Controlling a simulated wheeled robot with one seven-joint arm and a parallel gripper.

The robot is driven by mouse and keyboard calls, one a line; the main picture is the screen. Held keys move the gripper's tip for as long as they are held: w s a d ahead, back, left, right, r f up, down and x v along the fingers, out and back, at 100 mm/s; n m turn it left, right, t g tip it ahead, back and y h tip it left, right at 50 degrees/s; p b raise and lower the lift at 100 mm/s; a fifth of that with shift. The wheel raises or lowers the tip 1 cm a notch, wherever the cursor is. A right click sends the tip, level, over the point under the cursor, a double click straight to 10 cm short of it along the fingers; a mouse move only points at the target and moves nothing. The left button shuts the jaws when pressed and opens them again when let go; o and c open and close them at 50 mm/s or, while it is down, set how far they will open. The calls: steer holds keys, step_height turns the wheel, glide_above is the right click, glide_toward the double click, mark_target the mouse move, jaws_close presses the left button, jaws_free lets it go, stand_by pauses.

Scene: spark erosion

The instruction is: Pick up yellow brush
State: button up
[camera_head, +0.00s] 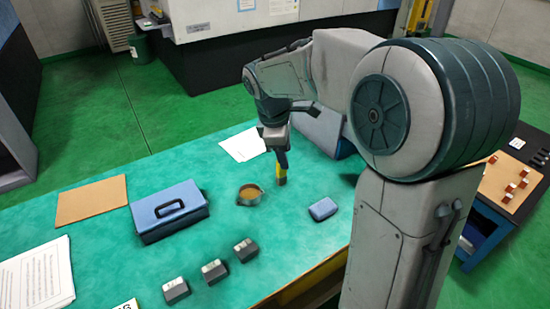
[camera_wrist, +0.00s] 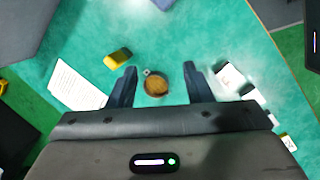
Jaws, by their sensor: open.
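The yellow brush (camera_head: 282,165) is on the green table, right of the round tin in the head view, and it looks upright there. In the wrist view the yellow brush (camera_wrist: 117,58) lies to the left of and beyond the left fingertip, outside the jaws. My gripper (camera_head: 278,147) hangs above the table, pointing down near the brush in the head view. In the wrist view my gripper (camera_wrist: 159,70) is open, with nothing held between its fingers. The brush's far side is hidden.
A round tin with brown contents (camera_head: 249,194) shows between the fingers in the wrist view (camera_wrist: 156,87), below them. A small blue box (camera_head: 323,209), a blue case with a handle (camera_head: 170,212), grey blocks (camera_head: 214,271) and white paper (camera_head: 243,144) lie around.

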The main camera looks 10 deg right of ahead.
steer(key=w+f+n+y, duration=0.1)
steer(key=w+f+n, duration=0.1)
steer(key=w+n, duration=0.3)
steer(key=w+f+n, duration=0.3)
steer(key=w, duration=0.5)
glide_above(281, 172)
steer(key=w, duration=0.1)
step_height(281, 172, down, 9)
steer(key=shift+a+r+b, duration=0.1)
steer(key=shift+r+b, duration=0.1)
steer(key=shift+b, duration=0.25)
steer(key=f, duration=0.3)
steer(key=d+f, duration=0.1)
steer(key=f, duration=0.1)
steer(key=shift+w, duration=0.25)
steer(key=shift+r, duration=0.1)
jaws_close()
